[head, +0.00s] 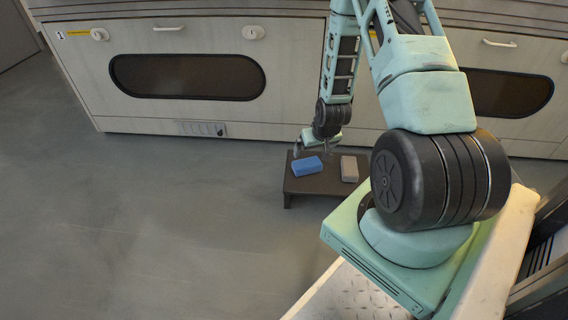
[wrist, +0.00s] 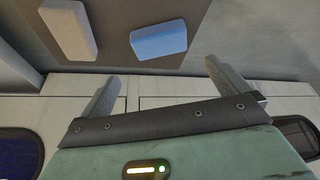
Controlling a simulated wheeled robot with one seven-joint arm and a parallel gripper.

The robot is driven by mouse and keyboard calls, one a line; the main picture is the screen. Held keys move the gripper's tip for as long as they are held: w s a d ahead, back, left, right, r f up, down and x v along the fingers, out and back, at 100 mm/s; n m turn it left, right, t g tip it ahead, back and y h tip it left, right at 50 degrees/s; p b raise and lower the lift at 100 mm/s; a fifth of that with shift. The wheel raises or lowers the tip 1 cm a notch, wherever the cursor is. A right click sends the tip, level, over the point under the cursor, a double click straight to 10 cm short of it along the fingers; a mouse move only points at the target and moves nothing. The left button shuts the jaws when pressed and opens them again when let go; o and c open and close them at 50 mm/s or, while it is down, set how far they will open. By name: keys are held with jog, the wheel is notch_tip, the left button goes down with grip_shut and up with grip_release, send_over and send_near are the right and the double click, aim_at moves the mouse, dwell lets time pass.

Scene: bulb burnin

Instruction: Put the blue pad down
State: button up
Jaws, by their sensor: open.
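The blue pad (head: 307,166) lies on a low dark table (head: 318,184), near its left side. In the wrist view the blue pad (wrist: 159,40) shows beyond my fingertips, apart from them. My gripper (head: 318,144) is above the table's back part, behind the pad in the head view. In the wrist view my gripper (wrist: 162,80) has its two fingers wide apart with nothing between them.
A grey-beige pad (head: 349,169) lies on the same table to the right of the blue pad; it also shows in the wrist view (wrist: 68,30). A long cabinet front (head: 180,85) with handles stands behind the table. The floor (head: 150,200) at left is clear.

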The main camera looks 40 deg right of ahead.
jog(key=w+a+r+n+y, duration=0.1)
jog(key=a+r+n, duration=0.1)
jog(key=a+r, duration=0.5)
jog(key=w+a+r+n+g+y, duration=0.1)
jog(key=a+r+n, duration=0.15)
jog(key=a, duration=0.85)
jog(key=a+r+n+y, duration=0.1)
jog(key=a+r+n, duration=0.1)
jog(key=a+r, duration=0.55)
jog(key=s+a+r+n+g, duration=0.1)
jog(key=s+a+r+n, duration=0.2)
jog(key=s+a+r, duration=0.2)
jog(key=s+a+r+n+g, duration=0.2)
jog(key=s+a+r, duration=0.3)
jog(key=s+a, duration=0.6)
jog(key=s+n, duration=0.1)
jog(key=s, duration=0.3)
jog(key=shift+s+a, duration=0.2)
jog(key=shift+s, duration=0.15)
jog(key=shift+n, duration=0.25)
notch_tip(320, 180, up, 48)
jog(key=p, duration=4.8)
jog(key=shift+r, duration=0.15)
